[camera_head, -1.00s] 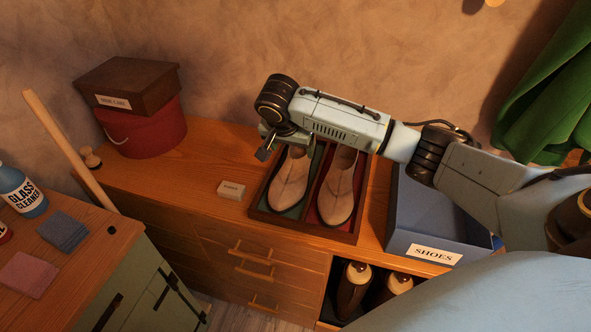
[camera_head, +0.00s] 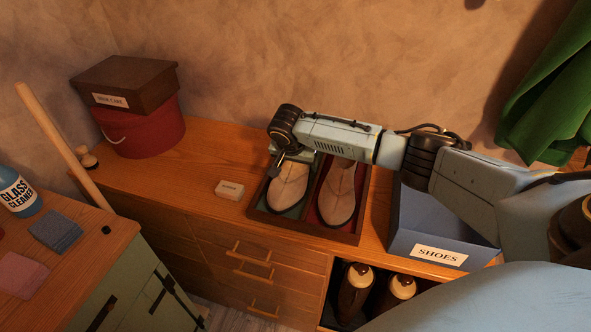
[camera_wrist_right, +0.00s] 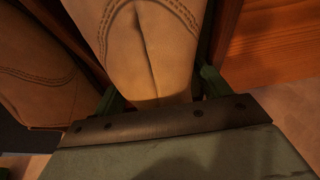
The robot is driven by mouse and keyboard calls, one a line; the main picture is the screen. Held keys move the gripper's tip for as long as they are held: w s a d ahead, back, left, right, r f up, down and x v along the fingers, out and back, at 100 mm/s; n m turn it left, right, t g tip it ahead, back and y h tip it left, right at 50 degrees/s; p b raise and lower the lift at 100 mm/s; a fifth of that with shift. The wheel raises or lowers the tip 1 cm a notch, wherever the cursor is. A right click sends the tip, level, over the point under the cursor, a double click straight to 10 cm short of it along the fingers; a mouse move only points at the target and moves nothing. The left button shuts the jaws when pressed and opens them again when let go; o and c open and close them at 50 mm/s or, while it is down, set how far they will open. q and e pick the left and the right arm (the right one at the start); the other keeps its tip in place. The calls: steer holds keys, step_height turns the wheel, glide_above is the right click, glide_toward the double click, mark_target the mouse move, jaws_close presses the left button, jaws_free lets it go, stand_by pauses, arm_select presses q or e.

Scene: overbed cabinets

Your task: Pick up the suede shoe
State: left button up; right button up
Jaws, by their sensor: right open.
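Two tan suede shoes sit side by side in a dark wooden tray (camera_head: 313,230) on the cabinet top. The left shoe (camera_head: 287,188) lies on a green lining and the right shoe (camera_head: 338,195) on a red lining. My right gripper (camera_head: 287,163) is over the back part of the left shoe, which it partly hides. In the right wrist view, its open green fingers (camera_wrist_right: 160,90) stand on either side of the left shoe (camera_wrist_right: 145,45). I cannot tell whether they touch it. The other shoe (camera_wrist_right: 35,75) shows at the left there. My left gripper is not in view.
A small labelled box (camera_head: 230,190) lies left of the tray. A blue SHOES bin (camera_head: 430,220) stands close on its right. A red round box (camera_head: 145,130) with a brown box (camera_head: 125,85) on top stands at the back left.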

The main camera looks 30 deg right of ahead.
steer(key=c, duration=0.9)
steer(key=shift+c, duration=0.3)
steer(key=shift+r, duration=0.15)
